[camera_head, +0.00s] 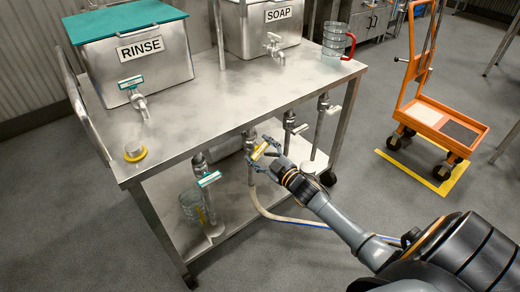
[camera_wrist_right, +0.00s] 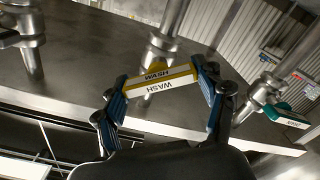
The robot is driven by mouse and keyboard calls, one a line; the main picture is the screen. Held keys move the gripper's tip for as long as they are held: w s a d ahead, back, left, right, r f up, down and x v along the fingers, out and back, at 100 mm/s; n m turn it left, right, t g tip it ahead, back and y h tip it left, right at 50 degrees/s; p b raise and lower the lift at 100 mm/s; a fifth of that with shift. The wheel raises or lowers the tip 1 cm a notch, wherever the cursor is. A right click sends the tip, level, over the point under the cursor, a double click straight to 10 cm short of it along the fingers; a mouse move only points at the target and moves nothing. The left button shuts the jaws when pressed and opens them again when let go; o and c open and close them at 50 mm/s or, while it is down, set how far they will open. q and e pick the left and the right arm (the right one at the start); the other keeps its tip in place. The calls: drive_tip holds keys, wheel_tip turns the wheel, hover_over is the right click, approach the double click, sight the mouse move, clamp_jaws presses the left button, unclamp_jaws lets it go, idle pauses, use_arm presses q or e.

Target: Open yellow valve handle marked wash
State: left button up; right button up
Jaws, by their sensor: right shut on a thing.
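The yellow valve handle (camera_head: 260,151) sits on a metal valve below the front edge of the steel table. In the right wrist view the handle (camera_wrist_right: 157,80) shows the word WASH on its yellow top edge and its white face. My right gripper (camera_head: 262,153) reaches in from the right and is shut on this handle, with a blue-padded finger at each end of it in the right wrist view (camera_wrist_right: 160,88). The valve body is partly hidden behind the gripper. My left gripper is in neither view.
A teal-handled valve (camera_head: 209,179) hangs left of the wash valve, and white-handled valves (camera_head: 299,128) hang to the right. A hose (camera_head: 285,219) runs below. The steel table (camera_head: 225,105) carries RINSE (camera_head: 140,60) and SOAP (camera_head: 262,28) tanks. An orange cart (camera_head: 428,115) stands at right.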

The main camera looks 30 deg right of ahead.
drive_tip(key=shift+n, duration=0.8)
drive_tip(key=o, duration=1.2)
drive_tip(key=shift+s, duration=0.15)
drive_tip(key=s, duration=0.7)
drive_tip(key=s+d, duration=0.1)
drive_tip(key=s, duration=0.3)
drive_tip(key=shift+s, duration=0.35)
